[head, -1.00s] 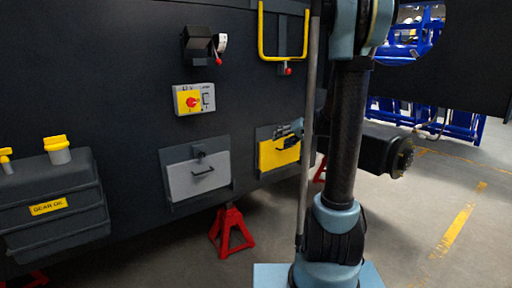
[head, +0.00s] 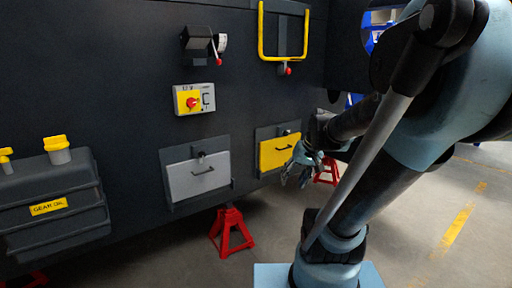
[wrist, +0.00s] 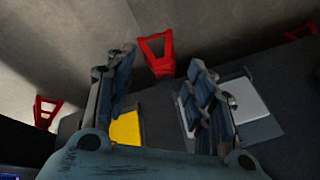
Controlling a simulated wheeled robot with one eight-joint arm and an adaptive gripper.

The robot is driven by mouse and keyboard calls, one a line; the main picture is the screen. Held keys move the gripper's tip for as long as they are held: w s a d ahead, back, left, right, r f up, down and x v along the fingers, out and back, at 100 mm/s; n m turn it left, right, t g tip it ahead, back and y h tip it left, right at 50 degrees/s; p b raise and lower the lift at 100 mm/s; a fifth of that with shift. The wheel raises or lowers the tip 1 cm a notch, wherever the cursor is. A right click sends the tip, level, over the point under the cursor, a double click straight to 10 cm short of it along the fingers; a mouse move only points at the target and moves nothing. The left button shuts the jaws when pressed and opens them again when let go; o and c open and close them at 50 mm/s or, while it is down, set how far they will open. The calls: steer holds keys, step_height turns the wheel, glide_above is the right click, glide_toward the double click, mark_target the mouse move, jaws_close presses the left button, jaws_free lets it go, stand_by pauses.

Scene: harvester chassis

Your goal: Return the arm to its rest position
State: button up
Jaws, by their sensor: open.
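My gripper (head: 296,168) is open and empty in the head view, in front of and just right of the lower part of the yellow panel (head: 277,153). My arm reaches from its blue base at the bottom up to the right, then back toward the gripper. In the wrist view my gripper (wrist: 162,95) shows two spread fingers with nothing between them but the background. The yellow panel (wrist: 125,129) shows beside the left finger there, and the grey panel (wrist: 247,100) beyond the right finger.
The dark chassis wall (head: 110,60) carries a red-knobbed switch box (head: 194,99), a lever (head: 205,42), a yellow rail (head: 261,35) and a gear oil tank (head: 50,205). Red stands (head: 230,233) are below. Open floor (head: 440,195) lies to the right.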

steer(key=s+d+f+g+h, duration=0.1)
steer(key=s+d+f+h, duration=0.2)
steer(key=s, duration=0.9)
step_height(320, 180, down, 3)
steer(key=shift+d+r+m, duration=0.1)
steer(key=shift+d+m, duration=0.2)
steer(key=shift+d, duration=0.75)
steer(key=shift+w, duration=0.1)
steer(key=shift+w+f, duration=0.2)
steer(key=shift+w, duration=0.25)
